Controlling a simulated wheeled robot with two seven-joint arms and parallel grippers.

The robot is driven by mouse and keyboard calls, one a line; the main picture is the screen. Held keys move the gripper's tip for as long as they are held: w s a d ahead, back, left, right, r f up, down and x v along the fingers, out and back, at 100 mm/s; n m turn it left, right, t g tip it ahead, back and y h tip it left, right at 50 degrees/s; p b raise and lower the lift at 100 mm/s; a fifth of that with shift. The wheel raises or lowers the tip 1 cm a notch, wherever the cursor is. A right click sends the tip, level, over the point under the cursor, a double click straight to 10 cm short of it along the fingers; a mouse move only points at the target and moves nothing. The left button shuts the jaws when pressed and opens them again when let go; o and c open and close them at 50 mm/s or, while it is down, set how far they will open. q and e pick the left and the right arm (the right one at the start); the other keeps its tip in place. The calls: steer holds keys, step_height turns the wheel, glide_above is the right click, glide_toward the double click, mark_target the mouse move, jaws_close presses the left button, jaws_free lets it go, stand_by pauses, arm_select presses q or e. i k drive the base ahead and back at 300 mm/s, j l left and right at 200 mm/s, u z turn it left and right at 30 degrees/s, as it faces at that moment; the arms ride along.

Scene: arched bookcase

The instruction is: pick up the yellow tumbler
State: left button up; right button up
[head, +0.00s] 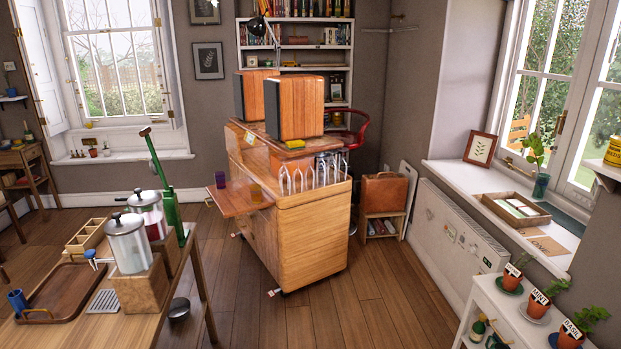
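A small amber-yellow cup, which looks like the yellow tumbler (256,192), stands upright on the side leaf (232,204) of the wooden cabinet, close to the cabinet body. A dark purple tumbler (220,180) stands on the same leaf, to the left and apart from it. Neither of my grippers shows in the head view.
The wooden cabinet (310,245) on casters carries two wood-faced speakers (294,107). A table with two glass dispensers (128,243) and a tray (65,292) stands at left. Plant pots (512,277) are at lower right. Floor (230,310) between table and cabinet is clear.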

mark_target(256, 196)
steer(key=i+l+u, duration=0.1)
steer(key=i, duration=0.4)
steer(key=i+l+u, duration=0.1)
steer(key=i, duration=0.4)
